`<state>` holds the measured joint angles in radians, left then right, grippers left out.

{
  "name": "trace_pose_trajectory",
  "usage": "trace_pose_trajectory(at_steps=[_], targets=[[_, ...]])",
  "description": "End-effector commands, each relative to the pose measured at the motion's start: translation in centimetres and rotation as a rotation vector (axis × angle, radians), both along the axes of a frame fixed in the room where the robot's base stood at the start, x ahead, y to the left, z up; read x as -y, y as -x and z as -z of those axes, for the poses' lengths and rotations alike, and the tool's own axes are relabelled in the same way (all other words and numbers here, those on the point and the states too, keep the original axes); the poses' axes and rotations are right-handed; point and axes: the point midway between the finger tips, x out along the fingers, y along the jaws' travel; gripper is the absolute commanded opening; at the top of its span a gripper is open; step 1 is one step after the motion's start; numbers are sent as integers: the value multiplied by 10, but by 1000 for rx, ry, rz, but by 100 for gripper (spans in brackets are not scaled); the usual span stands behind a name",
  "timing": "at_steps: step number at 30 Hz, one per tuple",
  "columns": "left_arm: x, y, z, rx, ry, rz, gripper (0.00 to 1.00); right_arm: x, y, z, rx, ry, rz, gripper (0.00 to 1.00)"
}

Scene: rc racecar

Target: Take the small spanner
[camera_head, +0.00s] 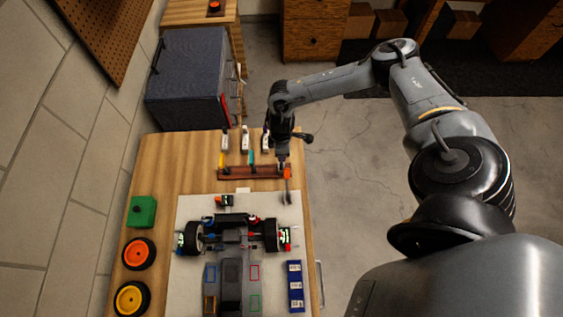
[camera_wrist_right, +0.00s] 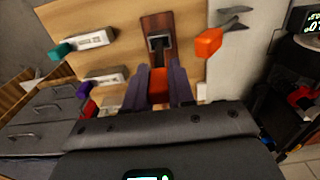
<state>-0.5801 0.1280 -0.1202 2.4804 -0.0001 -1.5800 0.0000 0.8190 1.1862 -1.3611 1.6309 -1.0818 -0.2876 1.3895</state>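My right gripper (camera_head: 284,164) points down at the right end of a dark wooden tool rack (camera_head: 238,173) on the workbench. An orange-handled spanner with grey metal jaws (camera_head: 288,190) shows just below and right of the fingertips. In the right wrist view, the two fingers stand apart on either side of an orange piece (camera_wrist_right: 158,82) in front of the rack. Whether they grip it is unclear. Another orange handle with grey open jaws (camera_wrist_right: 208,42) shows right of the fingers. I cannot tell which one is the small spanner. My left gripper is not in view.
White-bodied tools (camera_head: 245,138) stand behind the rack. A partly built RC car (camera_head: 232,268) lies on a pale mat (camera_head: 190,208) in front. A blue tray (camera_head: 296,285), orange wheel (camera_head: 138,253), yellow wheel (camera_head: 131,298) and green block (camera_head: 142,211) are nearby.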

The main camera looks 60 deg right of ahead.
Motion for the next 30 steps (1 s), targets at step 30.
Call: trace_pose_trajectory(at_steps=[30], targets=[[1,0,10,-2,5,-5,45,1,11,-46,-1,0,-2,0]])
